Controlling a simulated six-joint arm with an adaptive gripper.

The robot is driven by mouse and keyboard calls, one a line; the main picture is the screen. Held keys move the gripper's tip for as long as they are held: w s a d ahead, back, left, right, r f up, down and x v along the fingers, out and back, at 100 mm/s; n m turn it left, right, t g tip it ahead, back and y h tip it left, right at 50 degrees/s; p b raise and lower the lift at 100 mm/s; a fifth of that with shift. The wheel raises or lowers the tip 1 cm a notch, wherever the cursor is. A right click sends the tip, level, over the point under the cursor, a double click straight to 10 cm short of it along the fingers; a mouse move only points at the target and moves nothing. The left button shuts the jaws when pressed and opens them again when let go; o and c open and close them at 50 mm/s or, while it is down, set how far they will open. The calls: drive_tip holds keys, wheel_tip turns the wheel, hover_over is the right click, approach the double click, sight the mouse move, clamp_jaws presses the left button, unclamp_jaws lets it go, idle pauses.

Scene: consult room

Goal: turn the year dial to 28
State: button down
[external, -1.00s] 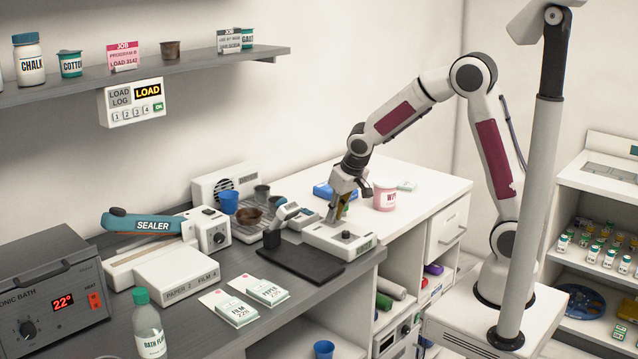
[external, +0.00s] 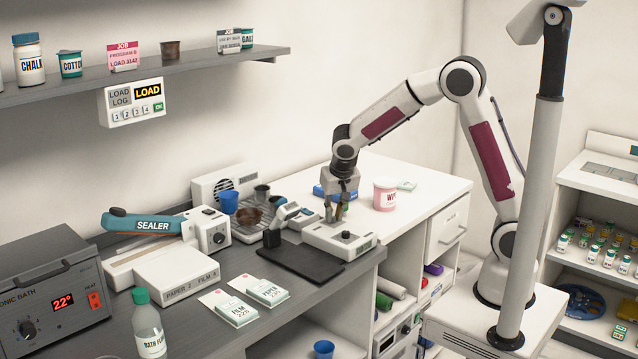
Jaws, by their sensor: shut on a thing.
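The white device with dials (external: 341,244) sits at the right end of the dark counter, with a small dark knob on its top and a small dark display on its front edge. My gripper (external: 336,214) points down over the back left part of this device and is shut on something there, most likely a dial. The fingers hide what they hold, and the year dial's markings are too small to read.
A dark mat (external: 303,262) lies in front of the device. A white and dark handheld tool (external: 292,215) rests to its left. A sealer (external: 150,225) and cards (external: 267,292) are further left.

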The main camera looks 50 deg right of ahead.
drive_tip(key=shift+m, duration=0.5)
drive_tip(key=c, duration=2)
unclamp_jaws()
drive_tip(key=shift+c, duration=0.2)
drive_tip(key=shift+a+r, duration=0.1)
drive_tip(key=v, duration=0.7)
drive_tip(key=shift+r, duration=0.2)
drive_tip(key=shift+a+n, duration=0.1)
drive_tip(key=shift+n, duration=0.2)
